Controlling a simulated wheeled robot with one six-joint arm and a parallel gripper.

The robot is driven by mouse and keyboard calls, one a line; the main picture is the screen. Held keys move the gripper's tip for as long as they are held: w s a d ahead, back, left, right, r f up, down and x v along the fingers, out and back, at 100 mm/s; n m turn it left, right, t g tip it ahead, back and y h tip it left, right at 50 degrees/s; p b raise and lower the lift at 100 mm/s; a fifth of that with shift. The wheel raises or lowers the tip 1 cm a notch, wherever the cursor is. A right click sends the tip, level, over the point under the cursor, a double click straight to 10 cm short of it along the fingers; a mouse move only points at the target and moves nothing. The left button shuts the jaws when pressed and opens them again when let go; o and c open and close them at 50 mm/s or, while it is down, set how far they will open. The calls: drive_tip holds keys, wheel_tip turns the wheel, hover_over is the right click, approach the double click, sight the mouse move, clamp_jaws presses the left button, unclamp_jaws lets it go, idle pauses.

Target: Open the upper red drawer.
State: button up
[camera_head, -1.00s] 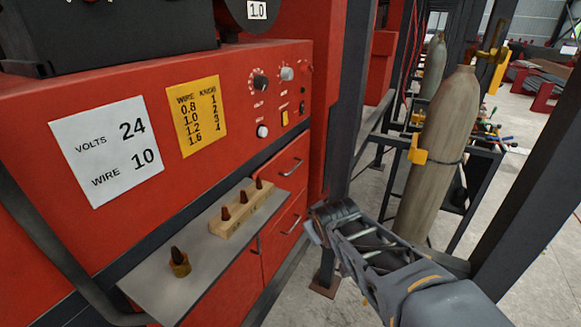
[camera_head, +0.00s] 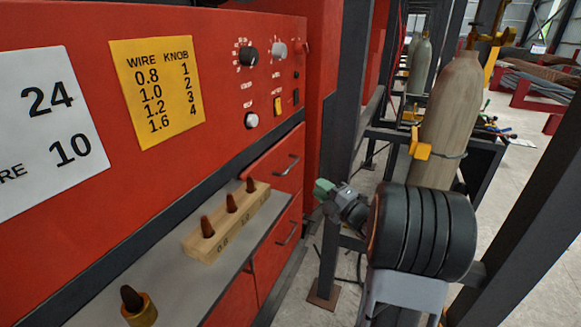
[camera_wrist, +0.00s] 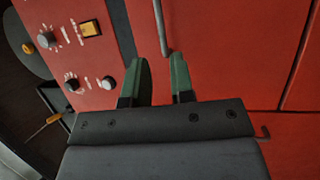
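The upper red drawer (camera_head: 267,172) is in the cabinet below the control panel, and it looks shut. Its grey bar handle (camera_head: 288,166) is on the front. In the head view my gripper (camera_head: 320,189) is right of the drawer, slightly lower than the handle and apart from the front. In the wrist view my gripper (camera_wrist: 160,66) has two green fingers spread with nothing between them. The handle (camera_wrist: 160,28) shows just beyond the fingertips, in line with the gap. The drawer front (camera_wrist: 225,50) fills the view behind.
A lower red drawer (camera_head: 275,255) has a similar handle. A grey shelf (camera_head: 185,285) with a wooden block (camera_head: 225,222) of tips juts out at the left. A dark post (camera_head: 345,120) stands behind my gripper, and a gas cylinder (camera_head: 445,120) stands at right.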

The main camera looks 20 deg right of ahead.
sight(292, 164)
drive_tip(key=p+x, duration=0.2)
drive_tip(key=x, duration=1)
drive_tip(key=shift+w+a+r+p, duration=0.1)
drive_tip(key=shift+w+a+p, duration=0.05)
drive_tip(key=shift+w+p, duration=0.15)
drive_tip(key=shift+c, duration=0.5)
clamp_jaws()
